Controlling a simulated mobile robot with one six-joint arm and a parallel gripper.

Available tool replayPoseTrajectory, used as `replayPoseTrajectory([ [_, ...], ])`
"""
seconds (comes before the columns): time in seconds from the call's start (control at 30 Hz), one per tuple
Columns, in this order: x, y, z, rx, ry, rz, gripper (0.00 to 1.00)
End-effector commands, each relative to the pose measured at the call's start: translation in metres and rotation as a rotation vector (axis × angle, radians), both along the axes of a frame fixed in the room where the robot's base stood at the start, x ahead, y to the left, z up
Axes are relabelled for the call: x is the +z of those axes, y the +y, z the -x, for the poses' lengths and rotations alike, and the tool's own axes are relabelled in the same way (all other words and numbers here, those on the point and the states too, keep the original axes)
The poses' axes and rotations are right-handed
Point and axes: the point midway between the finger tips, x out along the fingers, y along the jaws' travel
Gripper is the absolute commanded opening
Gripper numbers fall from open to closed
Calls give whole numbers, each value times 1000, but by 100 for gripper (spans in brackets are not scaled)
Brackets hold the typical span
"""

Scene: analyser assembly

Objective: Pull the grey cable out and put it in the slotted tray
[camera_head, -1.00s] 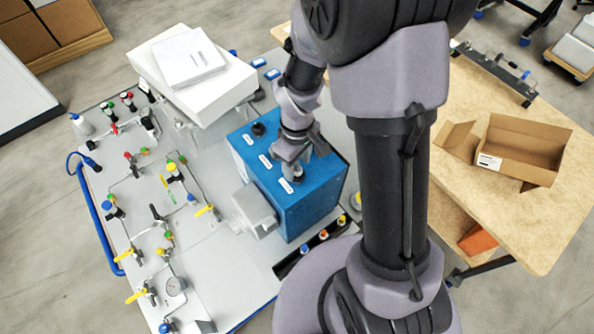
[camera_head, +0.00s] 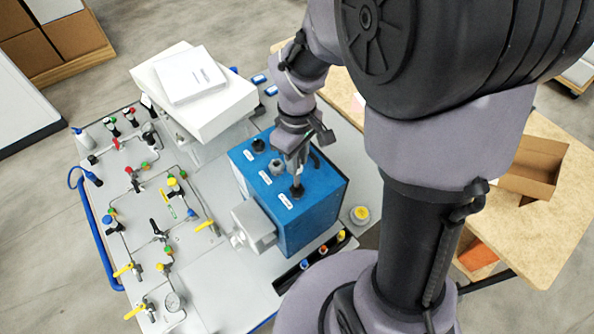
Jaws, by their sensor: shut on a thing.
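My gripper (camera_head: 296,170) points down over the top of the blue box (camera_head: 318,204) and is shut on a slim grey piece, which I take as the grey cable; it is small and partly hidden by the jaws. Just below the jaws is a black round port (camera_head: 297,191) on the box top; I cannot tell whether the cable still touches it. A grey fitting (camera_head: 277,167) and another black port (camera_head: 259,146) sit to the left on the box top. A narrow black tray (camera_head: 290,279) with several coloured pieces lies in front of the box; its slots are too small to make out.
A grey block (camera_head: 253,225) juts from the box's left side. A white case (camera_head: 205,105) with papers stands behind. Valves and tubing cover the bench's left side. A yellow-capped item (camera_head: 360,214) is right of the box. My arm hides part of the wooden table (camera_head: 560,225).

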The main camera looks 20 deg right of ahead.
Motion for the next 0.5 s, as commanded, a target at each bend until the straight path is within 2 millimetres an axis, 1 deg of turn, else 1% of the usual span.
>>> replayPoseTrajectory([
  [0.03, 6, 0, -1, 1, -3, 1, 0],
  [0.23, 17, 0, 0, 0, 0, 0, 0],
  [0.5, 41, 0, 0, -1, 1, -1, 0],
])
